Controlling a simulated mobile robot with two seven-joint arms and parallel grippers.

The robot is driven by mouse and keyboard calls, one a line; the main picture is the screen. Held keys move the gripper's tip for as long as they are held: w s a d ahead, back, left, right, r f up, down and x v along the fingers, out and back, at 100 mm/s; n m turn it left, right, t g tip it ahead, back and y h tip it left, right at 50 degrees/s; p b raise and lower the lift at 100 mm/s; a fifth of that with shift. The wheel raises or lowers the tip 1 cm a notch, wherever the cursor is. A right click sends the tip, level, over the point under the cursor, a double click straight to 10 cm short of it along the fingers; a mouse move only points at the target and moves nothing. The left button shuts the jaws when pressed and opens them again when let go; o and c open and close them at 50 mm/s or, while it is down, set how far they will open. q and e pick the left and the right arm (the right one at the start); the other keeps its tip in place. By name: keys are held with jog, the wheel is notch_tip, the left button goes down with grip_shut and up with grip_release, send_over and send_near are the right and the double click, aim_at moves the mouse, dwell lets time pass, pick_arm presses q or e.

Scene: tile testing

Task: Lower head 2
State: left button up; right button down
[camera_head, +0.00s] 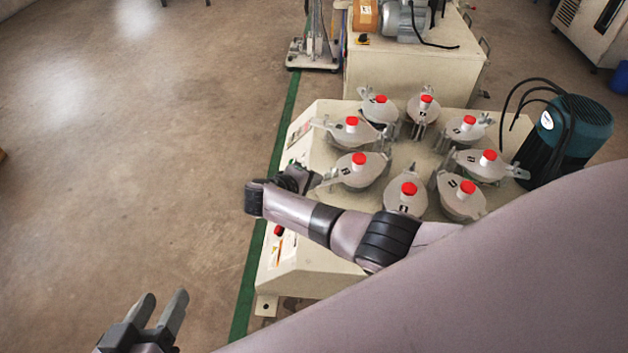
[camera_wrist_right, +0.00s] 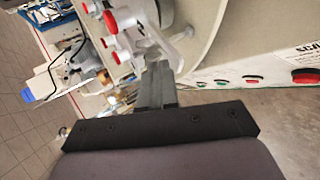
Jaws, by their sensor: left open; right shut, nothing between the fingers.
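The tile testing machine (camera_head: 325,115) carries a ring of several grey heads with red caps; their number labels are too small to read surely, so I cannot tell which is head 2. My right gripper (camera_head: 306,181) is at the machine's left edge, beside the lever side of the nearest left head (camera_head: 358,174). In the right wrist view, its fingers (camera_wrist_right: 157,85) are together and empty, close to a grey head part (camera_wrist_right: 170,45); whether they touch is unclear. My left gripper (camera_head: 162,312) is open and empty over the floor at bottom left.
A dark green motor (camera_head: 580,125) with black cables stands at the machine's right. A cream cabinet (camera_head: 410,80) is behind it. Red and green buttons (camera_wrist_right: 255,79) line the machine's panel. The floor (camera_head: 120,170) at left is clear.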

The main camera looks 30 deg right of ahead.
pick_arm(q)
jog(key=shift+w+d+f+h+b, duration=0.1)
jog(key=shift+d+h+b, duration=0.2)
jog(key=shift+d, duration=0.05)
pick_arm(e)
jog(key=shift+f, duration=0.35)
